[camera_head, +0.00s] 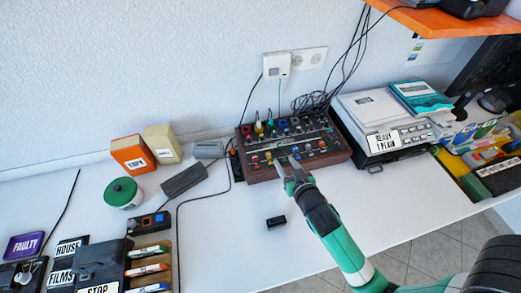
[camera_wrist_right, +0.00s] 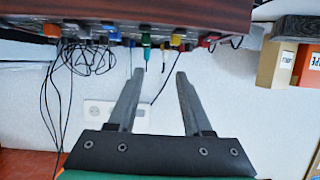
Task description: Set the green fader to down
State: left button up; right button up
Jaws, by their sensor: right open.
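The mixer-like control box (camera_head: 332,157) is dark with a wood-coloured front and stands on the white table against the wall. Small coloured caps and knobs cover its top, with a red cap (camera_head: 254,159) near its front left. I cannot clearly single out the green fader or read its position; my gripper covers part of the front. My right gripper (camera_head: 286,164) is open and empty, fingertips at the box's front middle. In the wrist view the box (camera_wrist_right: 150,15) appears upside down beyond the open fingers (camera_wrist_right: 156,75). Whether they touch a cap is unclear. My left gripper is out of view.
Plugged cables rise from the box's back to a wall outlet (camera_head: 308,58). A white printer-like device (camera_head: 372,112) stands close on the right. A small black block (camera_head: 276,221) lies in front. Boxes (camera_head: 130,154) and a green-lidded jar (camera_head: 121,193) stand left.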

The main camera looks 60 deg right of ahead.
aim_at(281, 147)
jog(key=shift+g, duration=0.3)
jog(key=w+d+f+b, duration=0.1)
jog(key=d, duration=0.1)
jog(key=w+d+f+b, duration=0.1)
jog(key=w+d+f, duration=0.1)
jog(key=d, duration=0.1)
jog(key=w+d+f+b, duration=0.2)
jog(key=d, duration=0.1)
jog(key=shift+w+f, duration=0.15)
jog(key=shift+w+d, duration=0.3)
jog(key=shift+d, duration=0.05)
grip_shut()
dwell(0.8)
